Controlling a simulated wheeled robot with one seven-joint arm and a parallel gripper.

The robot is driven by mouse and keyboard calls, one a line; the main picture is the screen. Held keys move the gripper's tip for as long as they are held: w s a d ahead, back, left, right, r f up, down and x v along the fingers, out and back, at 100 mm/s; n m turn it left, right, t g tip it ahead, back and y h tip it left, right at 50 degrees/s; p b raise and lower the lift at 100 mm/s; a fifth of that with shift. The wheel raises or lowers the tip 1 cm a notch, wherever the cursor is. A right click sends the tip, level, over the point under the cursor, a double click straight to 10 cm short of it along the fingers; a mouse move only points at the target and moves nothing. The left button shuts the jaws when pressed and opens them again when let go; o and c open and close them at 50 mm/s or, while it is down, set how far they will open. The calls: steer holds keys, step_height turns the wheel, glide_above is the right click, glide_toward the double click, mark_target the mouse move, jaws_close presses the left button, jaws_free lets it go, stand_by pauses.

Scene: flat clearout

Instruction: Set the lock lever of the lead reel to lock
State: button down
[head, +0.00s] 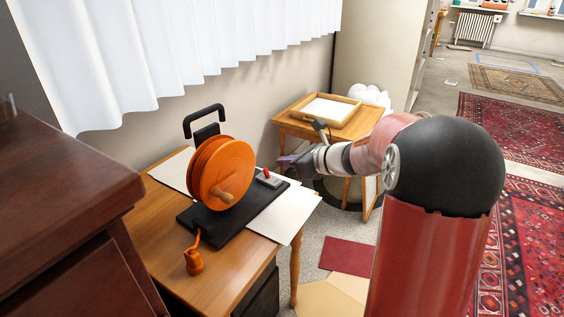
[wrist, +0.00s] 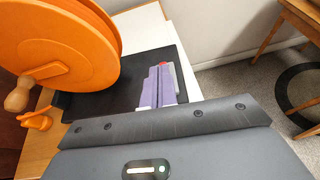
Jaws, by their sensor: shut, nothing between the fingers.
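The lead reel is an orange drum (head: 222,172) on a black base (head: 232,216), with a wooden crank knob and a black carry handle. It stands on a wooden desk. The lock lever (head: 267,173) is a small red lever on a grey plate at the right end of the base. My gripper (head: 283,161) is just right of and above the lever in the head view, apart from it there. In the wrist view my purple fingers (wrist: 158,88) are together and empty, over the base. A bit of the red lever (wrist: 169,67) shows behind them; most of it is hidden.
White paper sheets (head: 283,215) lie under the reel base. A dark red-brown cabinet (head: 65,190) stands at the left. A small table with a tray (head: 328,108) stands behind my arm.

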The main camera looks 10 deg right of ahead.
step_height(320, 180, up, 9)
steer(key=s+d, duration=0.2)
steer(key=shift+s+p, duration=0.3)
steer(key=shift+p, duration=0.05)
steer(key=shift+d, duration=0.1)
steer(key=s+a+f+n+g+h, duration=0.1)
steer(key=s+a+n+g, duration=0.1)
steer(key=s+a+n, duration=0.35)
steer(key=s+a+f+n+g+h, duration=0.2)
steer(key=s+a+n, duration=0.1)
steer(key=s+n, duration=0.5)
steer(key=s+d+f+n+h, duration=0.1)
steer(key=s+f+n+h, duration=0.1)
steer(key=s+n, duration=0.5)
steer(key=s+d+f+n+h, duration=0.2)
steer(key=s+n+h, duration=0.1)
steer(key=s+n, duration=0.4)
steer(key=shift+s+d+f+g+h, duration=0.25)
steer(key=shift+s+d+g+h, duration=0.05)
steer(key=shift+s, duration=1.05)
steer(key=shift+n, duration=0.25)
